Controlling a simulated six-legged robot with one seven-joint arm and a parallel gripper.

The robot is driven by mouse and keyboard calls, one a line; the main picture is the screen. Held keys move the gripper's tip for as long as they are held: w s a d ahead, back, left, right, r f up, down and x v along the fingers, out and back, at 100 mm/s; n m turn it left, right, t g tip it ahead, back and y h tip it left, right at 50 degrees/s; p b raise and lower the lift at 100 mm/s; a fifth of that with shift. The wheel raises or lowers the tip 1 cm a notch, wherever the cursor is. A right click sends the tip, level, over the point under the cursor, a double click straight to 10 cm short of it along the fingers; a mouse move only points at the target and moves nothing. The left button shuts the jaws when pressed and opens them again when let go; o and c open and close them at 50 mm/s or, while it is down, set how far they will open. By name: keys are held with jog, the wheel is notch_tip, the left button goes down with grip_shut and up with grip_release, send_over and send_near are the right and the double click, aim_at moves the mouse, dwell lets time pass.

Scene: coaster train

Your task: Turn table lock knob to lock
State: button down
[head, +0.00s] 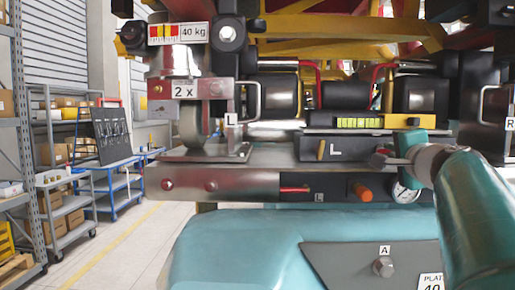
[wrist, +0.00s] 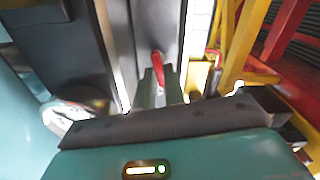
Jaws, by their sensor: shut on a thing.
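My gripper (head: 382,160) reaches in from the right in the head view, at the front of the black block beside the round gauge. It is shut on a small part whose shape is mostly hidden by the jaws; I cannot tell for sure that it is the table lock knob. An orange knob (head: 362,192) sticks out of the dark panel below and left of it, apart from the gripper. The wrist view shows the gripper's teal housing (wrist: 165,160); the fingertips are not clear there.
The gauge (head: 405,190) sits close below my gripper. A red lever (head: 295,189) is on the dark panel at left. A teal casing (head: 240,240) fills the lower front. A red handle (wrist: 157,70) shows ahead in the wrist view. Open floor (head: 125,240) lies at left.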

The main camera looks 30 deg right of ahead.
jog(key=shift+m, duration=1.2)
jog(key=c, duration=1.5)
grip_release()
